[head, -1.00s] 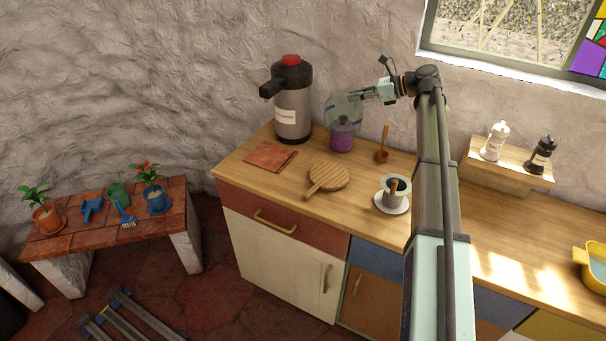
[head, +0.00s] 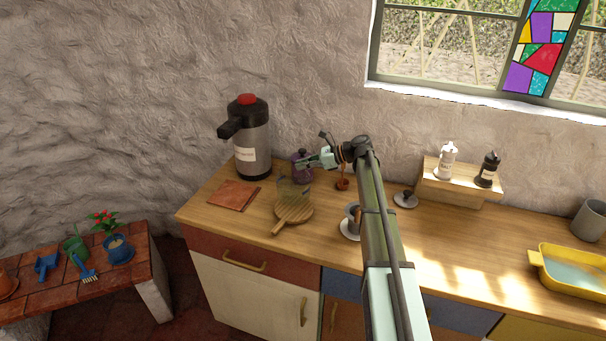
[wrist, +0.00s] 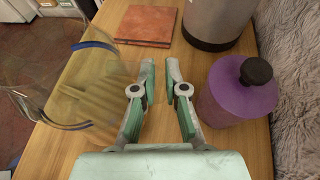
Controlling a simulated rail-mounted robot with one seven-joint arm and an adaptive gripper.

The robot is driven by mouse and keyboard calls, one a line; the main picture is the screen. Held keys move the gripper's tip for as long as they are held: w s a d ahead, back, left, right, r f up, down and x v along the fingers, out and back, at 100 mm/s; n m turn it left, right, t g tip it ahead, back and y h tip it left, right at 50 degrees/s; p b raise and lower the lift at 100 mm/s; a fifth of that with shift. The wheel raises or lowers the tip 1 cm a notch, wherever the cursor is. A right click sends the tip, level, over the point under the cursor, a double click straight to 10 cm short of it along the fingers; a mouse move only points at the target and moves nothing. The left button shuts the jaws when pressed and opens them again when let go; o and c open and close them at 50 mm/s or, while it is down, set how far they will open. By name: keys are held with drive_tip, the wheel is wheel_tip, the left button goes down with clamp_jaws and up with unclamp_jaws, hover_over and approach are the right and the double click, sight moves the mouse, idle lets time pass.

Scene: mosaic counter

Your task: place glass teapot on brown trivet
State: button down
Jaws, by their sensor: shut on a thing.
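The clear glass teapot (head: 292,188) shows faintly in the head view, in front of the purple canister. In the wrist view the teapot (wrist: 75,85), with blue bands, is left of the fingers. My gripper (head: 306,163) is shut on the teapot; the exact grip spot is unclear through the glass. My fingers (wrist: 160,65) also show in the wrist view.
The purple canister (wrist: 238,92) stands close to the right of my fingers. A reddish-brown square (head: 234,194) and a tall dispenser (head: 252,145) are to the left.

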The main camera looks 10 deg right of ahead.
drive_tip(key=shift+f+p, duration=0.45)
drive_tip(key=shift+f, duration=2.15)
drive_tip(key=c, duration=1.2)
unclamp_jaws()
